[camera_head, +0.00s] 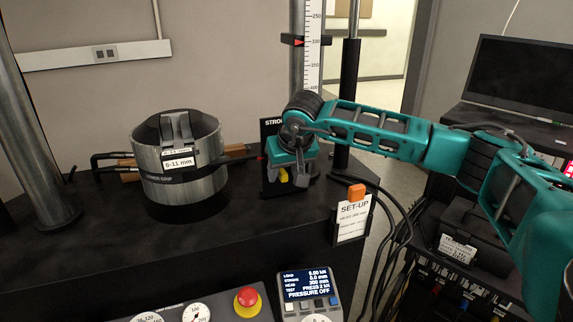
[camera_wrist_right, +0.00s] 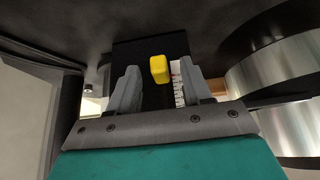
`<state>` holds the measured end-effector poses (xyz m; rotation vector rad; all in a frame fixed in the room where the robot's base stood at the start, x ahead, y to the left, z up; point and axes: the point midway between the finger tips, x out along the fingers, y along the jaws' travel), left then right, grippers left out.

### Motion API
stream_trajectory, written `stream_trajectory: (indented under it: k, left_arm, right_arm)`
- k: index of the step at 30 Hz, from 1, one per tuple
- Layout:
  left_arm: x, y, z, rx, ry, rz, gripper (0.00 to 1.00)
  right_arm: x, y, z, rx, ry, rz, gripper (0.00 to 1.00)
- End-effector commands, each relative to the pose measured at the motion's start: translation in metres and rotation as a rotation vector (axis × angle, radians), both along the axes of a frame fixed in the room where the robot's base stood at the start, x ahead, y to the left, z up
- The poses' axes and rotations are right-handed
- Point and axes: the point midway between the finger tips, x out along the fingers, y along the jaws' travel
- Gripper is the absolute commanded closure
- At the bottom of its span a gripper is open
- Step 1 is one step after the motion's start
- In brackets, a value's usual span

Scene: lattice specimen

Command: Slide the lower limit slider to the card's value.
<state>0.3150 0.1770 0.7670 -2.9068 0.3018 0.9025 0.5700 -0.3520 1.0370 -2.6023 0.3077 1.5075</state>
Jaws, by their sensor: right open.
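A yellow slider knob (camera_wrist_right: 159,69) sits on an upright black panel (camera_wrist_right: 131,51), beside a white scale strip (camera_wrist_right: 180,82). In the head view the panel (camera_head: 269,128) shows the letters "STRO"; the rest is covered by my arm. The yellow knob (camera_head: 283,175) partly shows below my right gripper (camera_head: 294,178). In the wrist view the right gripper (camera_wrist_right: 160,84) is open, with its fingers on either side of the knob and visible gaps. I cannot tell the knob's reading. The "SET-UP" card (camera_head: 353,221) has small lines I cannot read surely.
A steel column (camera_head: 30,140) is at far left. A control box with a red button (camera_head: 247,300) and a pendant display (camera_head: 306,284) are in front. Cables hang right of the card.

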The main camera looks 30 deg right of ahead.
Motion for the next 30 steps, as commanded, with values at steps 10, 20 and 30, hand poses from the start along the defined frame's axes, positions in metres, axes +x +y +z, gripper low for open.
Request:
stream_trajectory:
  k: [10,20,30]
  left_arm:
    - [0.0002,-0.0001,0.0002,0.000,-0.001,0.000,1.00]
    - [0.0002,-0.0001,0.0001,0.000,0.000,0.000,1.00]
    - [0.0001,-0.0004,0.0028,0.000,0.000,0.000,1.00]
  right_arm:
    - [0.0000,0.0001,-0.0002,0.000,0.000,0.000,0.64]
    - [0.0000,0.0001,0.0001,0.000,0.000,0.000,0.95]
    - [0.0001,0.0000,0.0056,0.000,-0.001,-0.001,1.00]
